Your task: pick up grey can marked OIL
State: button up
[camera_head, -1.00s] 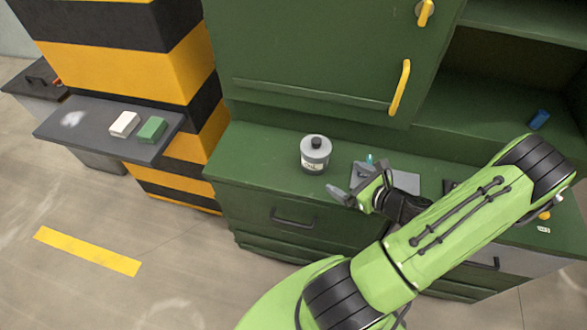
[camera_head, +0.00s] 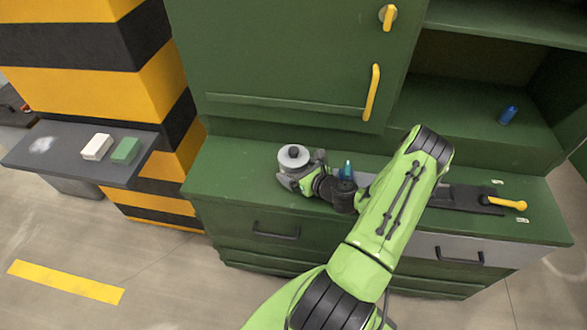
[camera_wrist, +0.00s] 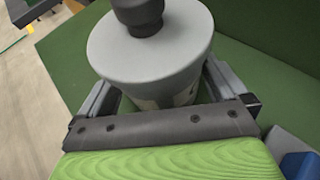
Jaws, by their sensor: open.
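The grey can (camera_head: 294,156) with a dark cap stands upright on the green counter (camera_head: 222,172), left of my arm. My gripper (camera_head: 288,178) is at the can, its fingers low around the can's body. In the wrist view the can (camera_wrist: 150,50) fills the upper middle, between the two fingers of my gripper (camera_wrist: 155,92). The fingers are open, one on each side of the can. Whether they touch it cannot be told. The can's label is mostly hidden now.
A blue-tipped item (camera_head: 347,170) stands just behind my wrist. A blue object (camera_head: 508,115) sits on the right shelf. White (camera_head: 97,147) and green (camera_head: 125,150) blocks lie on the left ledge.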

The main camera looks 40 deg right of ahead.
jog(key=c, duration=0.8)
